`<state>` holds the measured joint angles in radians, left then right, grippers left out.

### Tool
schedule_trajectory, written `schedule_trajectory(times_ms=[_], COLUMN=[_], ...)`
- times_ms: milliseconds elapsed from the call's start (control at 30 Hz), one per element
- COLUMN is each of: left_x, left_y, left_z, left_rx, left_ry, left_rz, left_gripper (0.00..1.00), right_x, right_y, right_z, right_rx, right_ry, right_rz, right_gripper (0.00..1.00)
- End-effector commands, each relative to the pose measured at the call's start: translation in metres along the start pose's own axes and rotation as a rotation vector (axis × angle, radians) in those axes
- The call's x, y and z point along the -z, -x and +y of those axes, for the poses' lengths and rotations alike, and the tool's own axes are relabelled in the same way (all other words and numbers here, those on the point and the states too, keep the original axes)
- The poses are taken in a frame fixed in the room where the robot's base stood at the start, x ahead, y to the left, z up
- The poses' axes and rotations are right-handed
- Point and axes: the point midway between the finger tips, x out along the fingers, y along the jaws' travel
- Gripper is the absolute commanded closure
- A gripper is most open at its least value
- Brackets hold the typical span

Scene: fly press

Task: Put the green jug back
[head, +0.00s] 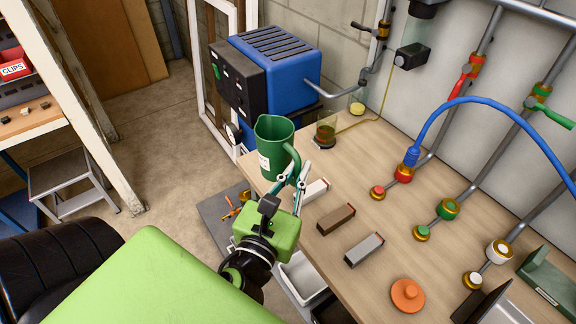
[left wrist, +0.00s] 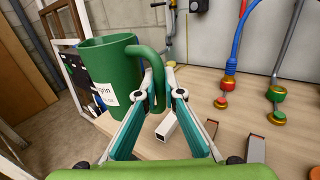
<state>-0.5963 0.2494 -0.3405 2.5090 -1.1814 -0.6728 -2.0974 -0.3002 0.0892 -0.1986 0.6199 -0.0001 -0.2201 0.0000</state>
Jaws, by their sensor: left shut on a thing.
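The green jug (head: 270,143) is upright at the left end of the wooden bench, with a white label on its side. My left gripper (head: 292,174) is shut on the jug's handle. In the left wrist view the jug (left wrist: 108,72) stands left of the fingers, and its handle passes between the fingertips (left wrist: 164,84). I cannot tell whether the jug's base touches the bench or hangs just above it. My right gripper is not in view.
On the bench (head: 330,254) are a glass of amber liquid (head: 326,130), several small blocks (head: 336,219) and an orange disc (head: 407,294). A blue machine (head: 275,68) stands behind the jug. Pipes with coloured valves rise along the wall. The bench's middle has free room.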

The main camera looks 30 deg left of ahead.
Motion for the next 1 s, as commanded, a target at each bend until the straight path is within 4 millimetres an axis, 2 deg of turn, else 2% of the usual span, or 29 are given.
schedule_trajectory(times_ms=[167, 233, 467, 600, 733, 933, 1000], left_x=[0.012, 0.013, 0.038, 0.069, 0.085, 0.096, 0.106], left_y=[-0.021, -0.037, -0.090, -0.111, -0.125, -0.135, -0.139], left_z=[0.001, 0.003, 0.006, 0.006, 0.006, 0.006, 0.006], left_rx=[-0.003, -0.004, -0.005, -0.006, -0.004, -0.003, -0.004], left_ry=[-0.002, -0.005, -0.003, -0.001, 0.000, -0.001, 0.001], left_rz=[-0.010, -0.005, -0.003, 0.000, -0.001, -0.002, 0.001], left_gripper=[1.00, 1.00, 1.00, 1.00, 1.00, 1.00, 1.00], right_x=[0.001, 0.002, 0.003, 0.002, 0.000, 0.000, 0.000], right_y=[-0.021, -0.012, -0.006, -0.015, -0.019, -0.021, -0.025], right_z=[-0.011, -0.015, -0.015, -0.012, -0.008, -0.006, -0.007], right_rx=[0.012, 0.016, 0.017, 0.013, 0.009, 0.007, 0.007], right_ry=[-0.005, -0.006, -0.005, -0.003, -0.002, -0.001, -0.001], right_rz=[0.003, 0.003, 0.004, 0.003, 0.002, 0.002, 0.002], right_gripper=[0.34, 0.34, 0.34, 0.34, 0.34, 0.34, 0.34])
